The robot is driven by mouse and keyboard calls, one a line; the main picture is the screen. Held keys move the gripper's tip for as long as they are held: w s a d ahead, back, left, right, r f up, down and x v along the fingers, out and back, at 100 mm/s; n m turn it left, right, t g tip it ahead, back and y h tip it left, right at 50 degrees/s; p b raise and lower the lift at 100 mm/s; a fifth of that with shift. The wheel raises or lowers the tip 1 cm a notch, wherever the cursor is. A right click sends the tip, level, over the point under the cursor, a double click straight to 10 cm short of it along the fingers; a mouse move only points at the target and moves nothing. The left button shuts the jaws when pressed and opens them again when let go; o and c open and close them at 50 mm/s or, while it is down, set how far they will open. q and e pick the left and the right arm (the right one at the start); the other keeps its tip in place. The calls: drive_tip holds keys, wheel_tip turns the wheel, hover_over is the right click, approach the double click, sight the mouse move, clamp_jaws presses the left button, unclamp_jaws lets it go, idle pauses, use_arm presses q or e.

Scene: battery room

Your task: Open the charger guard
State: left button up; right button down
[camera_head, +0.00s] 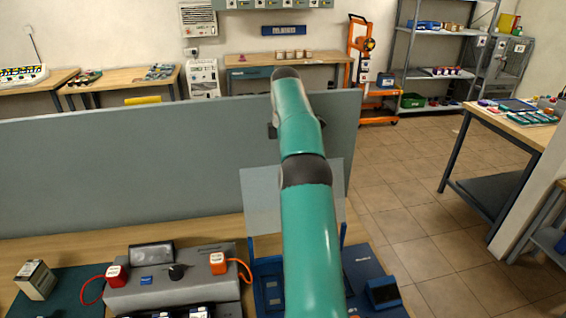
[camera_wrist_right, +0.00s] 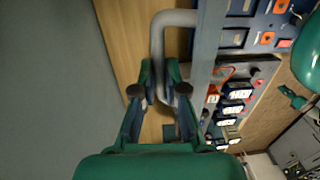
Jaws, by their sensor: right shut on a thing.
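The charger guard (camera_head: 262,205) is a pale see-through panel that stands up above the blue charger (camera_head: 360,275) at the bench's front right. My right arm covers part of both. In the wrist view a grey bar handle (camera_wrist_right: 157,50) bends out from a blue-grey strip (camera_wrist_right: 206,60), which looks like the guard's edge. My right gripper (camera_wrist_right: 160,93) is shut on this handle, one finger on each side. In the head view its fingers are hidden behind my arm. My left gripper does not show.
Left of the charger is a grey unit (camera_head: 180,292) with red and orange plugs. A grey partition (camera_head: 120,160) runs along the bench's back.

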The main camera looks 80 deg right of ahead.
drive_tip(key=shift+w+f, duration=0.1)
drive_tip(key=shift+f, duration=0.05)
idle(0.3)
drive_tip(key=c, duration=1.2)
unclamp_jaws()
drive_tip(key=shift+w, duration=0.1)
drive_tip(key=shift+a+r, duration=0.1)
drive_tip(key=shift+r, duration=0.15)
